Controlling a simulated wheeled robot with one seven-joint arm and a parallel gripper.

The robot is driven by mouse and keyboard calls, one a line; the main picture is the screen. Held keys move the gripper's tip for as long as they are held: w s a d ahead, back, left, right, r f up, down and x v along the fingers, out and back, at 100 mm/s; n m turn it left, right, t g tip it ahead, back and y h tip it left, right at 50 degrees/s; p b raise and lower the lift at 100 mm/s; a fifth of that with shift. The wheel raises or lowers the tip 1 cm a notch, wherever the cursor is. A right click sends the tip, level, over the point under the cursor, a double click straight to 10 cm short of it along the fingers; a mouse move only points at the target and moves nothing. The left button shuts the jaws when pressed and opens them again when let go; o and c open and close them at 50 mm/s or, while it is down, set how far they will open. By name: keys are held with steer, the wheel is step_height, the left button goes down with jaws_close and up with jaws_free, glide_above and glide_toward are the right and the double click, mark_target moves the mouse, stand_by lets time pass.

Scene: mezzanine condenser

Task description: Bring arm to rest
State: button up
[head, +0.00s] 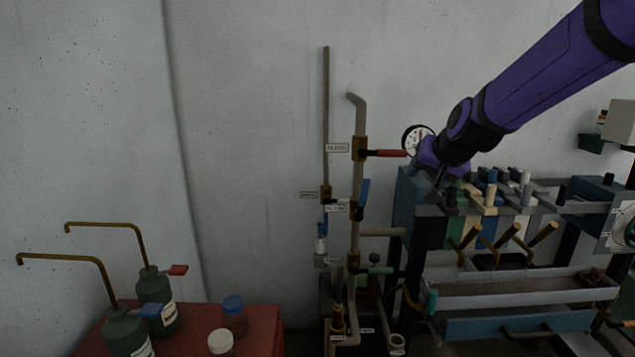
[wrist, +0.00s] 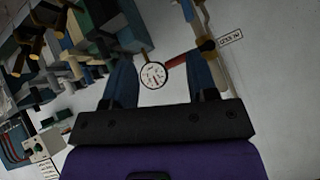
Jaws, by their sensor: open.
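My purple arm (head: 545,75) reaches in from the upper right in the head view. Its end, my gripper (head: 438,160), is in front of the wall beside the round gauge and at the left end of the valve rack. In the wrist view my gripper (wrist: 159,72) has its two fingers apart, with nothing held between them. The white gauge (wrist: 153,75) shows in the gap, beyond the fingers. A red lever (wrist: 190,57) lies behind the right finger's side; I cannot tell the distance. The fingertips are hard to make out in the head view.
A vertical pipe (head: 358,220) with the red lever (head: 388,153) and a blue lever (head: 364,192) stands left of my gripper. The rack (head: 540,209) with several handles and a trough (head: 520,288) is below. Wall space above is clear.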

steer(key=s+d+n+g, duration=0.1)
steer(key=s+d, duration=0.1)
steer(key=s, duration=0.9)
steer(key=s+d+r+n+g+h, duration=0.1)
steer(key=s+d, duration=0.1)
steer(key=s, duration=1)
steer(key=s+d+r+g, duration=0.1)
steer(key=s+d, duration=0.2)
steer(key=s, duration=0.8)
steer(key=shift+s+n+g+h, duration=0.4)
